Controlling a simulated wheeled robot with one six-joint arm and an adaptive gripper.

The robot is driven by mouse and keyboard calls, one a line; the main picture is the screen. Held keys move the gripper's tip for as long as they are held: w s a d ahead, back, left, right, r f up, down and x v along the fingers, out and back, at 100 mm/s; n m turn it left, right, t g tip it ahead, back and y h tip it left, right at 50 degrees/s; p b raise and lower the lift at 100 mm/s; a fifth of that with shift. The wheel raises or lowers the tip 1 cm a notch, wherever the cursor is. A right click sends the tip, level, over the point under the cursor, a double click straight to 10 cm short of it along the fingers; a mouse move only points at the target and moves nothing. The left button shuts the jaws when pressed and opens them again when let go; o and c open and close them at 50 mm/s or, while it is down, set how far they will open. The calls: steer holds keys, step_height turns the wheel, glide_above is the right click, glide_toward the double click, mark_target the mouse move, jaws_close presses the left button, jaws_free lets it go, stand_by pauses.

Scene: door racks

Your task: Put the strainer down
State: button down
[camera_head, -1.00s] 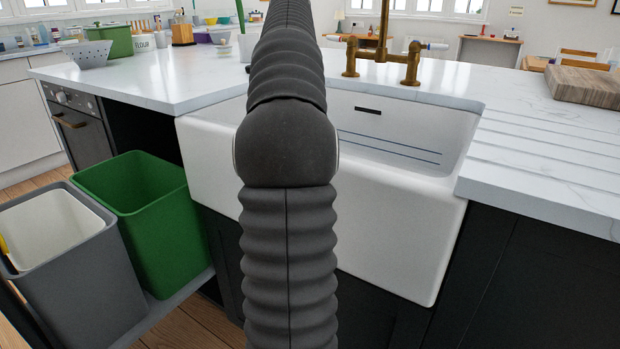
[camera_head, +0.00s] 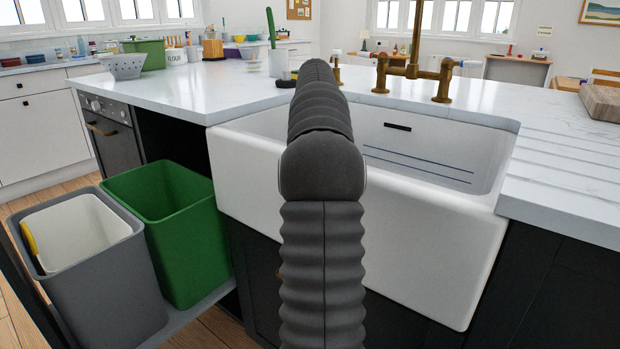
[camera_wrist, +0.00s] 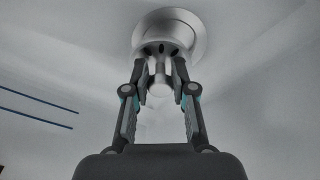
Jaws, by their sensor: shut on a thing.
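In the wrist view my gripper (camera_wrist: 160,72) is shut on the small pale knob (camera_wrist: 158,88) of the metal strainer (camera_wrist: 160,49). The strainer has dark slots around it and lies in front of a round metal drain ring (camera_wrist: 199,36) in the sink floor. I cannot tell whether it rests in the drain or is just above it. In the head view the white sink (camera_head: 440,255) stands in the middle, and my arm reaches over its front edge. My arm hides the gripper and the strainer there.
A brass tap (camera_head: 412,70) rises behind the sink. A wooden board (camera_head: 603,102) lies on the right worktop. A green bin (camera_head: 190,255) and a grey bin (camera_head: 105,290) stand low at the left.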

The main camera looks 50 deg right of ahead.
steer(key=shift+w+a+f, duration=0.15)
steer(key=shift+w+f, duration=0.25)
steer(key=shift+w, duration=0.2)
steer(key=shift+f+b, duration=0.45)
steer(key=shift+f, duration=1.55)
steer(key=shift+f, duration=0.15)
steer(key=c, duration=1)
jaws_free()
steer(key=shift+o, duration=0.2)
step_height(320, 180, up, 12)
steer(key=s+a+p, duration=0.1)
steer(key=p, duration=0.1)
steer(key=shift+p, duration=0.35)
steer(key=shift+a, duration=0.15)
